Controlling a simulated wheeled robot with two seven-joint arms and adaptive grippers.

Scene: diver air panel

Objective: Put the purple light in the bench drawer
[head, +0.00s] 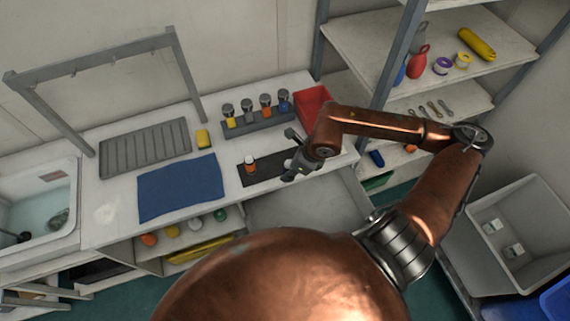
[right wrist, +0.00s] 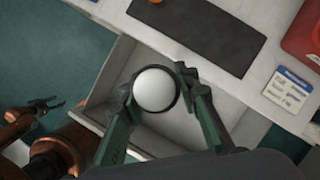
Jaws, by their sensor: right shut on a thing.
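My right gripper (head: 292,170) is shut on a light, seen from above in the right wrist view as a round white face with a dark rim (right wrist: 155,90). Its body is hidden below, so I cannot confirm that it is purple. The gripper is over the front edge of the bench, above the bench drawer (head: 300,212). The drawer is pulled open, and its pale interior (right wrist: 190,122) looks empty where it shows. My left gripper (right wrist: 47,106) is small at the left of the right wrist view, apart from the drawer, with its fingers spread and empty.
An orange light (head: 250,164) stands on a dark mat (head: 270,168). Behind it are a rack of several lights (head: 258,125) and a red bin (head: 312,104). A blue mat (head: 180,187) lies left. A shelf unit (head: 395,45) stands right.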

